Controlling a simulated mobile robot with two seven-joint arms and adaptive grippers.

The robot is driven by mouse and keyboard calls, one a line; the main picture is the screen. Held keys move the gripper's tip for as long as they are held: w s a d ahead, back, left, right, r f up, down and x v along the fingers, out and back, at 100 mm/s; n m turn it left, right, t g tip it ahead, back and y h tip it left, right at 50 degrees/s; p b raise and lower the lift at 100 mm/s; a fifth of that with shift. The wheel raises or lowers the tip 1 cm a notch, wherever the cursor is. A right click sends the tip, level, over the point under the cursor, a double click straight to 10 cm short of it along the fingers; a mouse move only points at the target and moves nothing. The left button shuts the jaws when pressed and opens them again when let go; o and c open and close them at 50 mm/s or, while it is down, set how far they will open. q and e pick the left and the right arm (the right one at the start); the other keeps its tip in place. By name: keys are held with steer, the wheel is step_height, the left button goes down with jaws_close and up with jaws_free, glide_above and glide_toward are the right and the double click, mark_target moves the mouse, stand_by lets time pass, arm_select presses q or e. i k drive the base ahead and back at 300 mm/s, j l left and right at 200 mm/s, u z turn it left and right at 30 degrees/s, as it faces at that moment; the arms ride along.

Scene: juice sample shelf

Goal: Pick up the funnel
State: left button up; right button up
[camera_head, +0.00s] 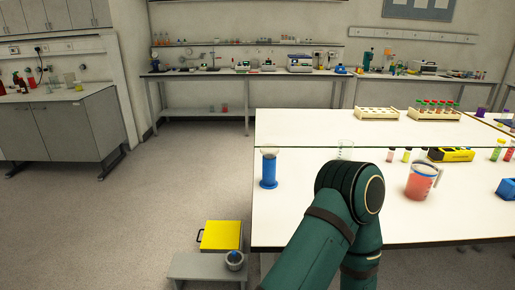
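I cannot clearly make out a funnel. Neither gripper is in view.
On the white table (300,205) are a beaker of red liquid (421,182), a yellow rack (451,155), small vials and wooden racks (378,113). A yellow box (221,236) and low grey platform (200,267) are beside it. The floor at left is clear.

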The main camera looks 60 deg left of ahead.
mark_target(269, 150)
steer(key=k+j, duration=0.1)
steer(key=j, duration=0.4)
steer(key=k+j, duration=0.1)
steer(key=j, duration=0.35)
steer(key=k+j, duration=0.1)
steer(key=j, duration=0.4)
steer(key=k+j, duration=0.1)
steer(key=j, duration=0.35)
